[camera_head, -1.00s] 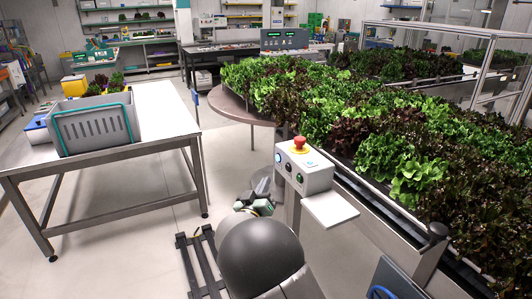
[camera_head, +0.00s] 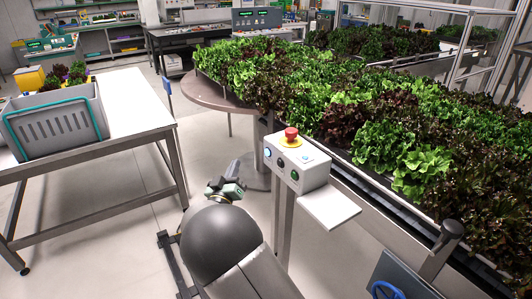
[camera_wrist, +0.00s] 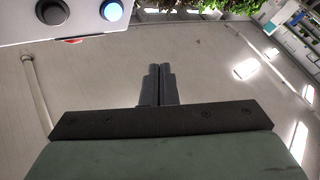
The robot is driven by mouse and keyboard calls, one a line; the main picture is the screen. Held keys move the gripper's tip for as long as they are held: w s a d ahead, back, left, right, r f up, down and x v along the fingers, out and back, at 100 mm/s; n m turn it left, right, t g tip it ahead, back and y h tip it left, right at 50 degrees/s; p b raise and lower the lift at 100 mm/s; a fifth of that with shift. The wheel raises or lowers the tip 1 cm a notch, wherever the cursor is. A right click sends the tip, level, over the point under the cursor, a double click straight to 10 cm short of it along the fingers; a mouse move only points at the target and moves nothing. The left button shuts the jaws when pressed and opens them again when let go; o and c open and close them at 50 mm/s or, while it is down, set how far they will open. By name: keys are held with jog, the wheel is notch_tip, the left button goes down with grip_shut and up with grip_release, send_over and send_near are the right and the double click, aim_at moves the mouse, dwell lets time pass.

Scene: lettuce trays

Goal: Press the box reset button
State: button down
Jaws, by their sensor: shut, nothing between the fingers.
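The control box (camera_head: 305,172) is a pale grey box on a post, with a red mushroom button (camera_head: 291,134) on a yellow base on top. Its front carries a blue-lit button (camera_head: 267,152), a black button (camera_head: 280,162) and a green button (camera_head: 294,175). No label is readable. My gripper (camera_wrist: 156,70) is shut and empty, its dark fingers together. In the head view it is left of and below the box's front, apart from it. The wrist view shows the blue button (camera_wrist: 112,10) and black button (camera_wrist: 52,11) at the top left, beyond and left of the fingertips.
Lettuce trays (camera_head: 380,170) fill the right side behind the box. A small white shelf (camera_head: 330,208) juts from the box's right. A round table (camera_head: 205,95) stands behind. A white table (camera_head: 140,105) with a grey crate (camera_head: 55,130) is at left. Open floor lies between.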

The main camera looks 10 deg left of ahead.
aim_at(267, 153)
jog(key=w+d, duration=0.5)
jog(key=shift+w+d, duration=0.15)
jog(key=shift+w, duration=0.2)
dwell(1.9)
jog(key=shift+w+d+b, duration=0.3)
jog(key=shift+b, duration=0.3)
jog(key=shift+w+d+b, duration=0.3)
dwell(0.7)
jog(key=shift+s+a+b, duration=0.3)
jog(key=shift+s+a, duration=0.25)
jog(key=shift+s, duration=0.05)
